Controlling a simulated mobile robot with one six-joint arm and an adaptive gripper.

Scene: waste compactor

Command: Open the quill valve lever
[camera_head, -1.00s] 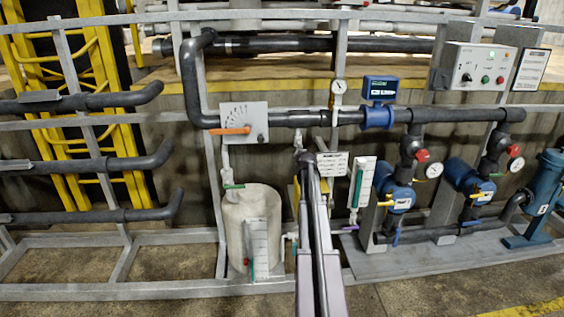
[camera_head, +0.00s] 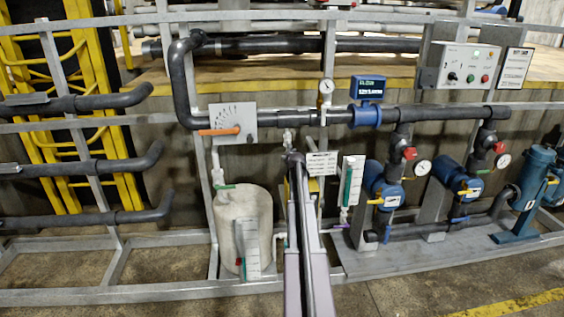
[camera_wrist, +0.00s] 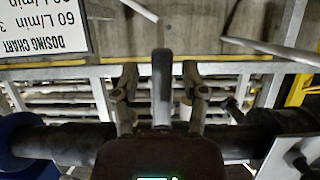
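My gripper (camera_wrist: 160,92) points at the dark horizontal pipe, with its two fingers apart. A grey, blunt-ended bar (camera_wrist: 162,75) stands between the fingers in the wrist view, with a visible gap on each side. It may be the quill valve lever, but I cannot tell for sure. In the head view my gripper (camera_head: 288,138) is small and sits just below the pipe (camera_head: 305,119), left of the pressure gauge (camera_head: 326,87); my arm hides what is behind it. No lever in the head view is clearly marked as the quill valve.
An orange lever (camera_head: 218,131) lies horizontal on a dial plate left of my gripper. A dosing chart sign (camera_head: 321,163) hangs close on the right; it is upside down in the wrist view (camera_wrist: 45,30). A blue flow meter (camera_head: 367,113), a white tank (camera_head: 242,215) and pumps stand nearby.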

